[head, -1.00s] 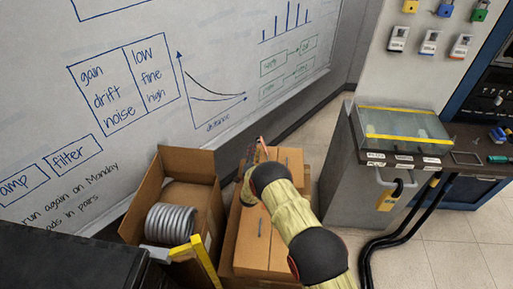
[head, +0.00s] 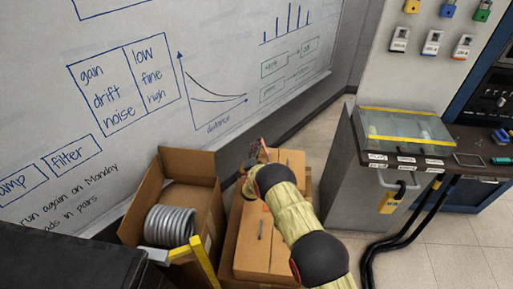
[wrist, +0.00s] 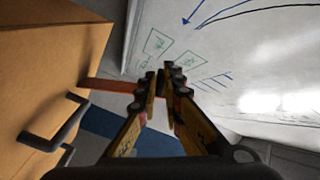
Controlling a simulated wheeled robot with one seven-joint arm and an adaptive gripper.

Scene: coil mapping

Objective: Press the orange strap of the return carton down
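The return carton (head: 262,240) is a closed brown box below my arm in the head view. In the wrist view its brown side (wrist: 50,70) fills the left, with a black handle (wrist: 55,130). The orange strap (wrist: 112,86) sticks out from the carton's edge towards my gripper (wrist: 165,78) and passes behind the left finger. Its far end is hidden there, and I cannot tell whether they touch. In the head view my gripper (head: 260,150) is small, at the carton's far end by the wall.
An open carton (head: 190,160) holding a grey coil (head: 170,225) stands left of the return carton. A whiteboard (head: 130,60) is close behind. A grey cabinet (head: 365,180) with a clear-lidded box stands right. Black hoses (head: 385,240) reach the floor, which is open at lower right.

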